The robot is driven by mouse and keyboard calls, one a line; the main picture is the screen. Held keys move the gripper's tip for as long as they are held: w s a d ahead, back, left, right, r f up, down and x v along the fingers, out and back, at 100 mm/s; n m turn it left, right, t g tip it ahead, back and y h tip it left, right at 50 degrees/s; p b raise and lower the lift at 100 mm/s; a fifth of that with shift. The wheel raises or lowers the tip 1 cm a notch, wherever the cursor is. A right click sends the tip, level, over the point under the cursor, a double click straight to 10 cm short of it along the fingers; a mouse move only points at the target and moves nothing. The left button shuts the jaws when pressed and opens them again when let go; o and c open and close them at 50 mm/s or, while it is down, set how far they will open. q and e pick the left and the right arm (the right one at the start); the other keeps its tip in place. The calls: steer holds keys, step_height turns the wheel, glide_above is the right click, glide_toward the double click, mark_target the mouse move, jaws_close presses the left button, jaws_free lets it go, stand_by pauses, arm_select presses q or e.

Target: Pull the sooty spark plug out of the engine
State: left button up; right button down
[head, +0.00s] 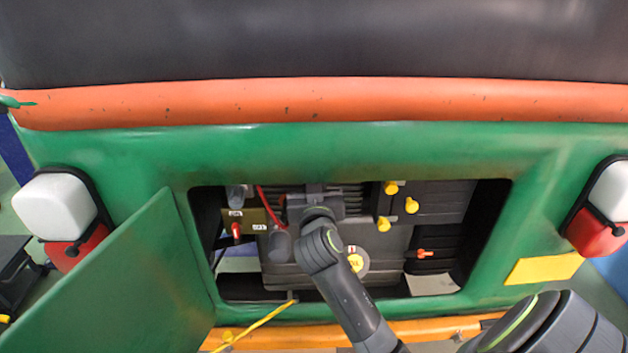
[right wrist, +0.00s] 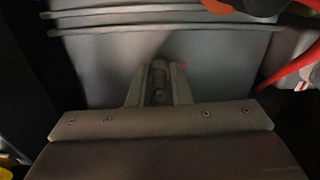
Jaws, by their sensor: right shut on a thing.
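The engine (head: 290,270) sits inside the open rear bay of a green rickshaw, with cooling fins along its top. My right arm reaches into the bay from the lower right. Its gripper (head: 318,190) is at the fins and mostly hidden by the wrist. In the right wrist view, the right gripper (right wrist: 160,72) is shut on a small dark cylindrical piece, the spark plug (right wrist: 159,84), in front of the grey finned engine (right wrist: 100,75). The picture is too dark to show soot or whether the plug is still seated. My left gripper is not in view.
A green hatch door (head: 130,275) hangs open at the left of the bay. A red cable (head: 268,208) runs left of the gripper. Yellow caps (head: 384,224) and a red-tipped part (head: 236,231) lie around it. The bay frame (head: 350,155) surrounds the arm closely.

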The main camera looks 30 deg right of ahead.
steer(key=shift+v, duration=1.7)
steer(key=shift+v, duration=2.5)
